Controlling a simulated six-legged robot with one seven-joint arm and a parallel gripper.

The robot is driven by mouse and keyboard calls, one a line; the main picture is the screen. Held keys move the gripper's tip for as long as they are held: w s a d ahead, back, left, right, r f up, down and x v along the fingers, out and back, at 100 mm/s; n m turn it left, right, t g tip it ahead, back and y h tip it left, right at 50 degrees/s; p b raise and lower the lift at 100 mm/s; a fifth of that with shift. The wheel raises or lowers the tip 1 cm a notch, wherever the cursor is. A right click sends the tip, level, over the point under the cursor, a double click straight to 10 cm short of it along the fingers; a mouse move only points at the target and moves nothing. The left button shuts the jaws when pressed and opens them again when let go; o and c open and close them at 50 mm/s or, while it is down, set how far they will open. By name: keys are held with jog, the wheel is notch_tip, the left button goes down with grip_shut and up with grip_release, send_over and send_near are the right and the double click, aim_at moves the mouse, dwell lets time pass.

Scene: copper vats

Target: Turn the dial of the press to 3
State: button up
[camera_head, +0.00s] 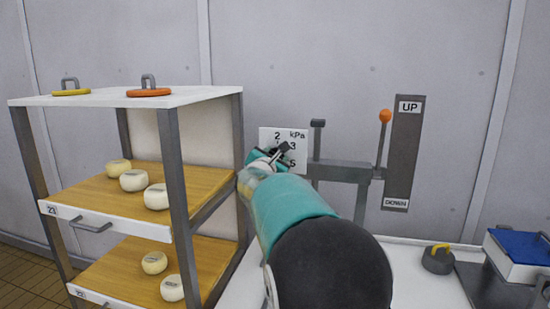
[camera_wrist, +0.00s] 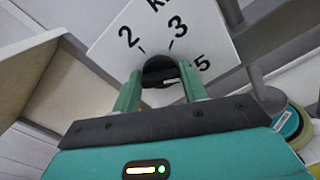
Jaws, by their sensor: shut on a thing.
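The dial's white plate (camera_head: 270,133) is on the press, left of its grey frame (camera_head: 342,172). It reads 2, 3, 5 and kPa. The plate (camera_wrist: 205,30) shows tilted in the wrist view, with tick marks by the 2 and the 3. My gripper (camera_head: 279,153) is at the plate, seen from behind my arm. In the wrist view my gripper (camera_wrist: 160,82) has its green fingers on either side of the dark round dial knob (camera_wrist: 160,66), shut on it. The knob's pointer is not clear, so I cannot tell its setting. My gripper hides the plate's lower left.
A lever with an orange ball (camera_head: 385,116) stands beside a grey UP/DOWN plate (camera_head: 403,150). A shelf rack (camera_head: 172,160) with several cheeses is at left.

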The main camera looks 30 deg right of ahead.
jog(key=n, duration=1.1)
jog(key=shift+w+a, duration=0.1)
dwell(0.5)
jog(key=o, duration=1)
jog(key=v, duration=1.3)
jog(key=shift+s+a, duration=0.25)
jog(key=shift+a, duration=0.05)
